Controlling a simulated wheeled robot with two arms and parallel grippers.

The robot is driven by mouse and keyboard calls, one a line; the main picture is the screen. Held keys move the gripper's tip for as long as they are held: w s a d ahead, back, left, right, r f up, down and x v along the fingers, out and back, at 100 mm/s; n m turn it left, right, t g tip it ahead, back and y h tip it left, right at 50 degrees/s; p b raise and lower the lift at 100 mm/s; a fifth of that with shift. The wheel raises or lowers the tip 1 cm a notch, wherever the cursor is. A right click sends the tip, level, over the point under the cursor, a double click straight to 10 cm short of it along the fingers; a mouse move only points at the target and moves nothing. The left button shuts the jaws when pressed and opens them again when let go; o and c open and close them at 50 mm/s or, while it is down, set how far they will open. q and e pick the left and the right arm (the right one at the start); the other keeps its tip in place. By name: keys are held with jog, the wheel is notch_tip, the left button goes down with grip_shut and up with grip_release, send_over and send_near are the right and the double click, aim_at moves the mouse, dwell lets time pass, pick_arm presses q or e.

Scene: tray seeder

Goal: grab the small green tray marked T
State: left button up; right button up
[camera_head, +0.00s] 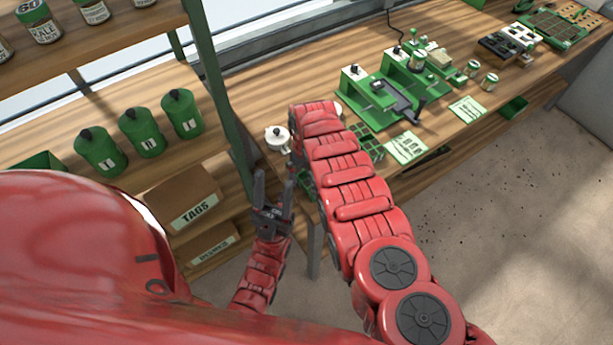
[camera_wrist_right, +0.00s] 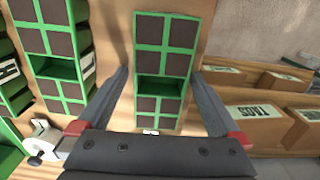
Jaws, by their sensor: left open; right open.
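In the right wrist view, a small green tray (camera_wrist_right: 138,62) with dark brown cells and one empty green compartment lies between the fingers of my right gripper (camera_wrist_right: 160,75). The gripper is open, with a finger on each side of the tray; whether they touch it is unclear. A small white label shows at its near end, but I cannot read its mark. In the head view, a green tray (camera_head: 369,143) shows partly beside my right arm, which hides the right gripper. My left gripper (camera_head: 273,187) is open and empty near the table's left end.
More green trays (camera_wrist_right: 42,45) with white labels lie to the left in the wrist view. A white lidded pot (camera_head: 278,138) stands on the wooden table near my arm. A green seeder machine (camera_head: 375,108) stands behind. Shelves with green canisters (camera_head: 142,133) and a TAGS box (camera_head: 184,207) are at left.

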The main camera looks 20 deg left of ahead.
jog(key=shift+f, duration=0.1)
jog(key=c, duration=1.5)
